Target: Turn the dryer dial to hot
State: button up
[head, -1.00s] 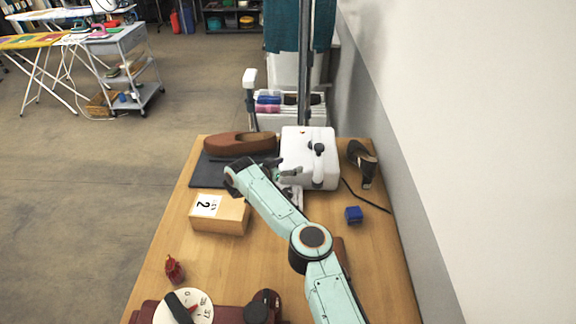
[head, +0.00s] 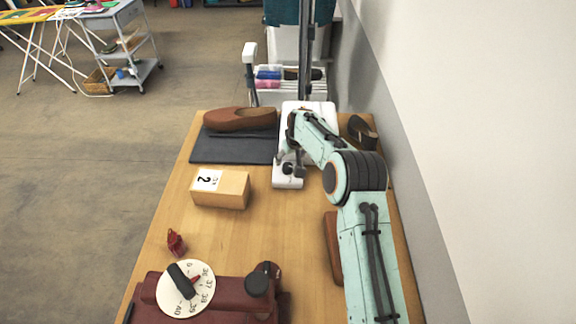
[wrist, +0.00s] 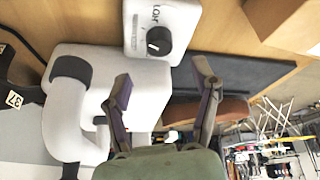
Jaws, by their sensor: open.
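The white dryer (head: 308,108) stands at the far end of the wooden table, partly hidden by my arm. In the wrist view its white body (wrist: 75,110) has a bent tube with a black collar. A small white panel (head: 288,183) in front of it carries a black dial (wrist: 159,40) with a pale pointer mark.
A wooden block (head: 220,188) marked 2 stands nearer. A dark red device (head: 225,295) with a numbered white dial (head: 203,285) is at the front.

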aim_at(288, 166)
jog(key=x, duration=0.6)
jog(key=shift+w+f, duration=0.1)
jog(key=shift+f, duration=0.25)
grip_shut()
